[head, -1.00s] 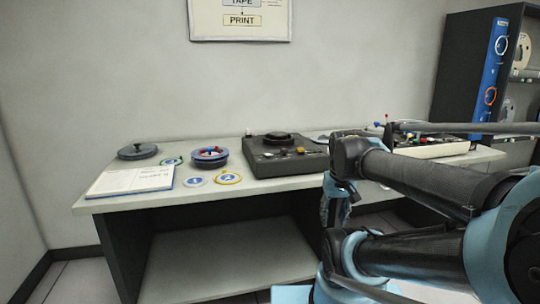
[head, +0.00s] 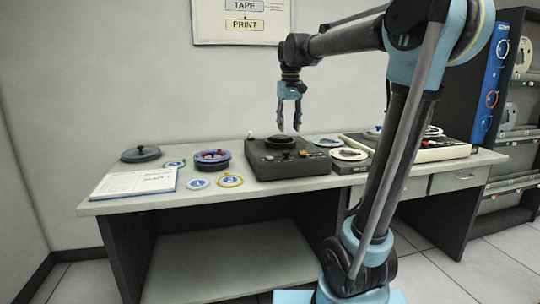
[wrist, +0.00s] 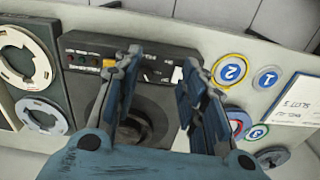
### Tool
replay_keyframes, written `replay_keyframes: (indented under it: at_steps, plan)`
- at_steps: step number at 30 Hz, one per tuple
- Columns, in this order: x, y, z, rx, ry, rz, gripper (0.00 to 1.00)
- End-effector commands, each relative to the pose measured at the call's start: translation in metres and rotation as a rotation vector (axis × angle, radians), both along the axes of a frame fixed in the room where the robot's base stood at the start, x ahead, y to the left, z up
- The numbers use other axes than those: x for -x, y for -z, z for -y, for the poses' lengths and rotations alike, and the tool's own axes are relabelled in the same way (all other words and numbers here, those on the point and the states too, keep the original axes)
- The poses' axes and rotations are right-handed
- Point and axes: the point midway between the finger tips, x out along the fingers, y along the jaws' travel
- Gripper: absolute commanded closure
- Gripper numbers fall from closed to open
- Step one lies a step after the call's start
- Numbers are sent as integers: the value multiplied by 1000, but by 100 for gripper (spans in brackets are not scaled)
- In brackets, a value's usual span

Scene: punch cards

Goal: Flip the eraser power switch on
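The eraser (head: 263,170) is a dark grey box with a round black hub on top, at the middle of the table.
Reels (head: 212,156), numbered round tags (head: 198,183) and an open notebook (head: 135,183) lie left of the eraser. A reel on a dark base (head: 349,155) and a cream machine (head: 432,153) are to its right. The wall is close behind.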

Motion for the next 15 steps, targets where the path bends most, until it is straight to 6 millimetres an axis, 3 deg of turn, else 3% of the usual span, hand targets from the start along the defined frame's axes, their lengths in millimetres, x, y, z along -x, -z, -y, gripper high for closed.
replay_keyframes:
  at_steps: [6,15]
  plan:
    - [-44,-28,-47,8,-38,-26,62]
    - [-65,-37,-72,13,-56,-39,62]
